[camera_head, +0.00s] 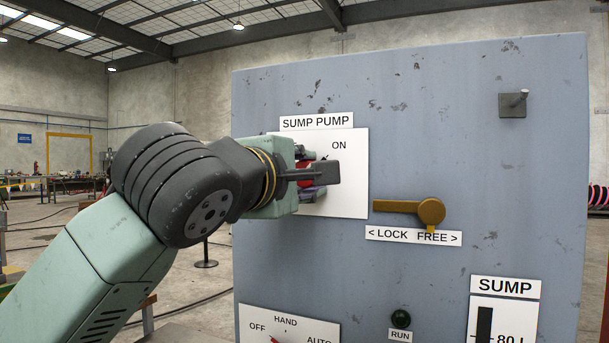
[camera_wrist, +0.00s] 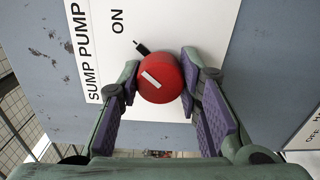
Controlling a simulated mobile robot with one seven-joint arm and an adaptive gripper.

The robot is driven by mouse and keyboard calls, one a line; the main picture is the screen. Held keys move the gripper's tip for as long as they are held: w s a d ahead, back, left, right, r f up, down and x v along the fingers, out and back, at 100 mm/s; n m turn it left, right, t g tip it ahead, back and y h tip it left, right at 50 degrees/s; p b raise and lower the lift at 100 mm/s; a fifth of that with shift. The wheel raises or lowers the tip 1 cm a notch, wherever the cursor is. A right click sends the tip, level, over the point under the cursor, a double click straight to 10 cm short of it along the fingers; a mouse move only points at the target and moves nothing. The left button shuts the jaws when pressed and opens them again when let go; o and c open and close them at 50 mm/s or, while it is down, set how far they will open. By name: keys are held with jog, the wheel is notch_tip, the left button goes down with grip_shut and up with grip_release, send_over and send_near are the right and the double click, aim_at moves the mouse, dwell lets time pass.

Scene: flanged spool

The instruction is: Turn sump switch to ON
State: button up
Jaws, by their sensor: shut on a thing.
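The sump pump switch is a red round knob (camera_wrist: 166,88) with a white bar on its face, on a white plate (camera_wrist: 150,20) labelled SUMP PUMP. In the wrist view the ON label (camera_wrist: 118,22) lies up and left of the knob, and a short black mark or pointer (camera_wrist: 142,47) sits between them. My gripper (camera_wrist: 160,75) has one finger on each side of the knob and is shut on it. In the head view my gripper (camera_head: 312,172) hides most of the knob (camera_head: 304,172) and the plate's left part.
On the same grey panel (camera_head: 450,120), a brass lever (camera_head: 430,210) right of the plate points left, toward LOCK. A peg (camera_head: 513,104) sticks out at upper right.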

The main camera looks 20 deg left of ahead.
jog(key=o, duration=1.1)
jog(key=shift+o, duration=0.2)
jog(key=shift+s, duration=0.1)
jog(key=s, duration=1.2)
jog(key=shift+a, duration=0.15)
jog(key=shift+w, duration=0.1)
